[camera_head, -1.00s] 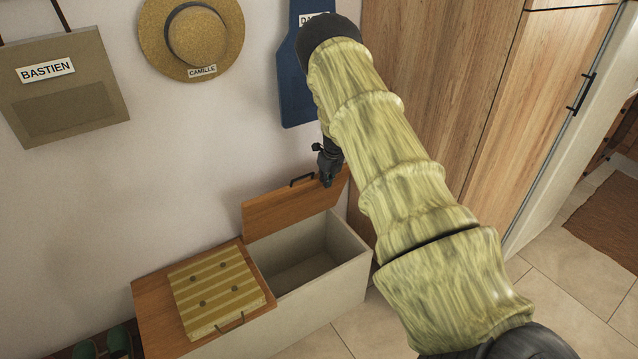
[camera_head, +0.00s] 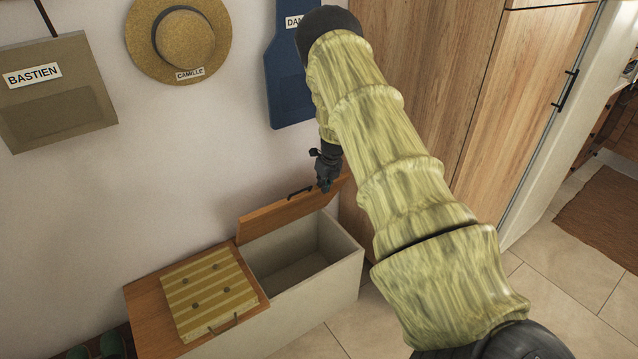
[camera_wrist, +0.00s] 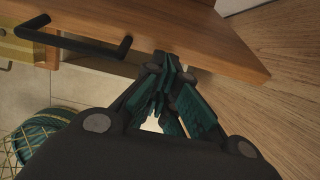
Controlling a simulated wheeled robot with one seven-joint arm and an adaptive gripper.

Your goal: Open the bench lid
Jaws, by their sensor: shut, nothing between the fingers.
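The bench (camera_head: 318,288) stands against the wall. Its right wooden lid (camera_head: 272,220) is raised at a steep tilt, with the pale, empty-looking compartment open below it. The lid's black bar handle (camera_head: 299,192) is by its upper edge. My gripper (camera_head: 325,186) is at that edge, right of the handle. In the wrist view the gripper (camera_wrist: 168,100) is shut with nothing held, its fingertips close against the lid's edge (camera_wrist: 200,35); whether they touch is unclear. The handle (camera_wrist: 75,42) is apart from the fingers, to the left.
The left lid (camera_head: 150,318) is down, with a striped cushion (camera_head: 208,292) on it. A tall wooden cabinet (camera_head: 425,80) stands right of the bench. A hat (camera_head: 150,55), a bag (camera_head: 55,100) and a blue apron (camera_head: 290,85) hang above. Tiled floor lies in front.

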